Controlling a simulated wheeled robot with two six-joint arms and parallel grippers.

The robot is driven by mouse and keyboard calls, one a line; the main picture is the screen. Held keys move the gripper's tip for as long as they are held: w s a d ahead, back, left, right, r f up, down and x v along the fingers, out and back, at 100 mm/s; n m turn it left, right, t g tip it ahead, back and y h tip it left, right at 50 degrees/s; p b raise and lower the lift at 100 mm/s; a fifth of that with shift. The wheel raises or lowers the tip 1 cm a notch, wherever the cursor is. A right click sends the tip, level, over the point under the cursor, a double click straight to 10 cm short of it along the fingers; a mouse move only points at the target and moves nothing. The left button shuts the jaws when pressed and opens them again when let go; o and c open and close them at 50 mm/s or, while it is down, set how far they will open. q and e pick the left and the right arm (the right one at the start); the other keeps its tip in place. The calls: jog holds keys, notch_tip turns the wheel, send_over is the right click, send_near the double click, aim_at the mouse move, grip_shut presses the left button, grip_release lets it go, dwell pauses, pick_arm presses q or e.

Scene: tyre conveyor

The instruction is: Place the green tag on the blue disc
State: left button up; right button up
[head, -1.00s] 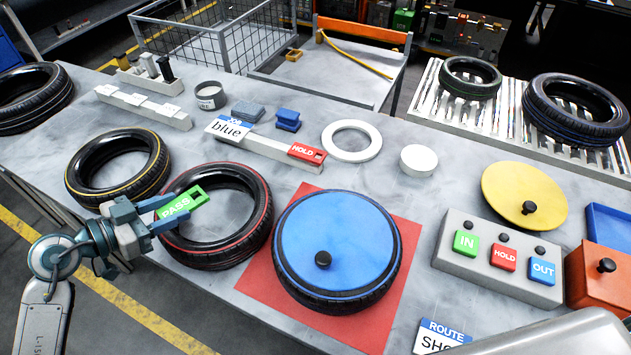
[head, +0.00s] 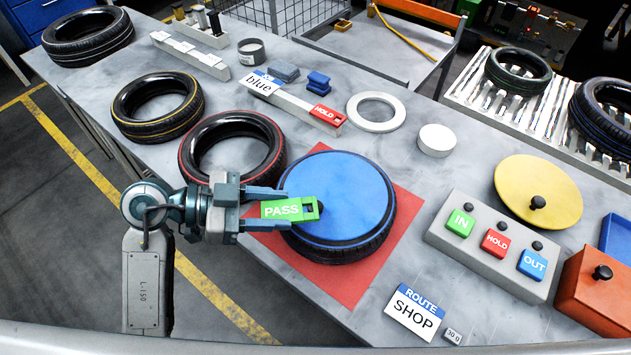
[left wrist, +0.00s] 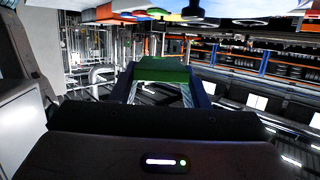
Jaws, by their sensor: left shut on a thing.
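The green tag (head: 283,209), marked PASS, is held level between the fingers of my left gripper (head: 283,207). The tag also shows as a green block between the fingers in the left wrist view (left wrist: 163,73). The blue disc (head: 345,195) lies on a tyre on the red mat. The tag's right end overlaps the disc's left edge in the head view and hides the disc's black knob in part or whole. I cannot tell whether the tag touches the disc. My right gripper is not in view.
A red-striped tyre (head: 197,153) lies just left of the disc's tyre, and a yellow-striped tyre (head: 124,119) beyond it. A button box (head: 490,252), a yellow disc (head: 555,190) and a ROUTE SHOP card (head: 416,311) are to the right. The red mat (head: 352,283) is bare at its front.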

pick_arm(q)
jog(key=w+d, duration=0.2)
jog(key=w+d+p, duration=0.1)
jog(key=w+d, duration=0.1)
jog(key=w, duration=0.1)
jog(key=w+d+p, duration=0.1)
jog(key=w+d, duration=0.1)
jog(key=shift+w+d+f, duration=0.2)
jog(key=shift+w+f, duration=0.05)
jog(key=shift+f, duration=0.15)
jog(key=shift+w+d, duration=0.15)
jog(key=shift+w, duration=0.05)
notch_tip(320, 180, down, 4)
jog(key=shift+r+p, duration=0.2)
jog(key=shift+p, duration=0.5)
jog(key=shift+f, duration=0.1)
jog(key=shift+f, duration=0.3)
jog(key=o, duration=1)
jog(key=shift+c, duration=0.2)
